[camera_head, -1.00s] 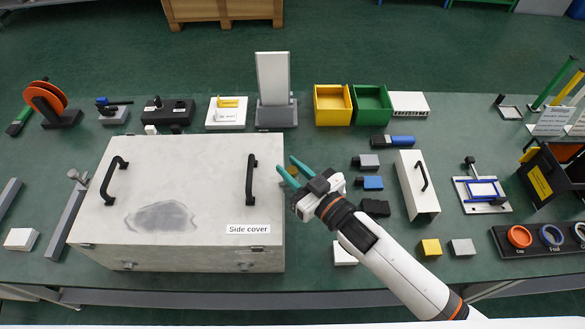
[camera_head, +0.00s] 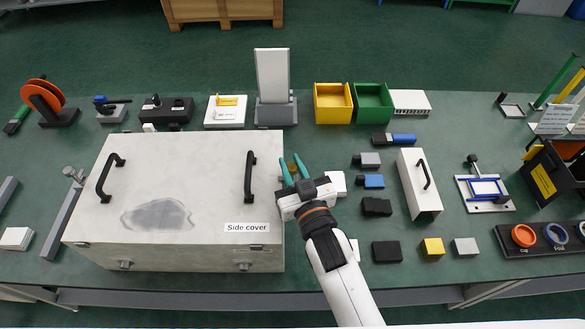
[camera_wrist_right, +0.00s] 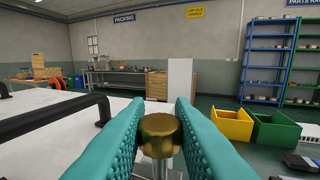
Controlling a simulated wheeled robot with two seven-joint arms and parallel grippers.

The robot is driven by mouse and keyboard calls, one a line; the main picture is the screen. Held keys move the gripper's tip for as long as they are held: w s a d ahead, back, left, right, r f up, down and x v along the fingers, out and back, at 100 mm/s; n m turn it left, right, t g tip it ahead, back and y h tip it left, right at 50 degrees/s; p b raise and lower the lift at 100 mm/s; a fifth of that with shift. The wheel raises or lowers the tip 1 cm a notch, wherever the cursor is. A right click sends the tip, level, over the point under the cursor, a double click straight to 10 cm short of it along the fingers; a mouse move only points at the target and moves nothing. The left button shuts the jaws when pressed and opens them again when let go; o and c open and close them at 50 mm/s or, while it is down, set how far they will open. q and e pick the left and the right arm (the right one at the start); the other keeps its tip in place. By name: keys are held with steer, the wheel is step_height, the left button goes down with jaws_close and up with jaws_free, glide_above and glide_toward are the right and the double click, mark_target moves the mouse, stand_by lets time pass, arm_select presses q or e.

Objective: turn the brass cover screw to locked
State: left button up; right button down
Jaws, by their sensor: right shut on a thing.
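The brass cover screw (camera_wrist_right: 159,132) shows in the right wrist view as a round brass head on a pale metal shank. It stands upright between the teal fingers of my right gripper (camera_wrist_right: 158,110), which is shut on it. In the head view my right gripper (camera_head: 294,170) is just right of the pale box with the "Side cover" label (camera_head: 247,227). In that view the fingers mostly hide the screw. No locked mark can be read in either view. My left gripper is not in view.
Black handles (camera_head: 250,178) rise from the box top close left of my gripper. Small blocks (camera_head: 376,207) and a white handled cover (camera_head: 418,185) lie to the right. A yellow bin (camera_head: 333,104) and a green bin (camera_head: 373,104) stand behind.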

steer(key=shift+r+h, duration=0.15)
steer(key=shift+h, duration=0.15)
steer(key=c, duration=1.3)
jaws_free()
steer(key=shift+b+v, duration=1.2)
steer(key=shift+v, duration=4.75)
steer(key=shift+f, duration=0.2)
